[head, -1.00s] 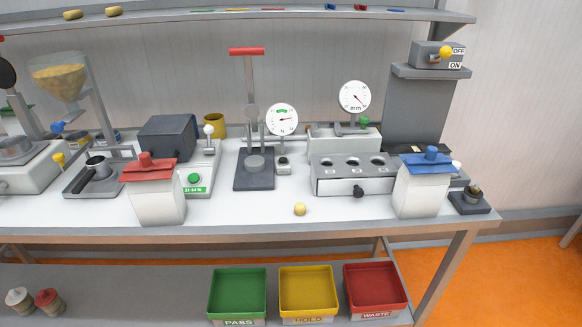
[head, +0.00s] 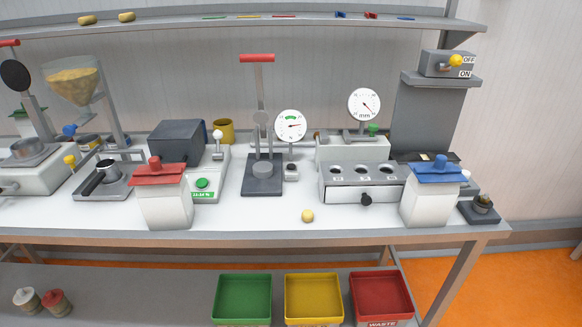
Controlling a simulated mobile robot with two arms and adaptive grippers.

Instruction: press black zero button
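A small grey box with a dark knob-like button (head: 291,167) stands on the bench below a round white force dial (head: 291,126). The dial has a green band and a red needle. This dark button is the likely black zero button; it is too small to read any label. It sits just right of a press stand (head: 262,172) with a red T-handle. A second round dial (head: 364,106), marked in red needle, stands further right above a pale block. Neither of my grippers shows in the head view, and nothing touches the button.
A red-lidded white container (head: 163,200) and a blue-lidded one (head: 428,197) stand near the bench's front edge. A yellow ball (head: 307,216) lies between them. A three-hole block with a drawer (head: 362,184) is right of the button. Green, yellow and red bins sit below.

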